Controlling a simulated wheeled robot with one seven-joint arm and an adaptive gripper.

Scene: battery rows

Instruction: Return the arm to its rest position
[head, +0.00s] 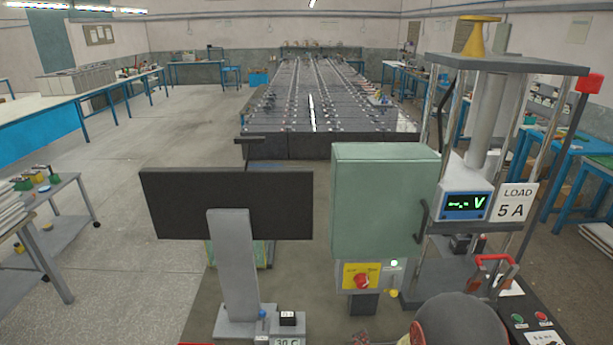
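My gripper does not show in the head view. A rounded dark grey shape with a red side at the bottom edge may be part of my arm; I cannot tell for sure. Whether my gripper holds anything is hidden.
A green cabinet (386,200) stands close ahead, with a red knob on a yellow plate (361,277) below. A dark monitor back (180,205) is to its left. A test stand with a meter (465,205) and "LOAD 5 A" sign (514,201) stands right. Left floor (140,210) is largely clear.

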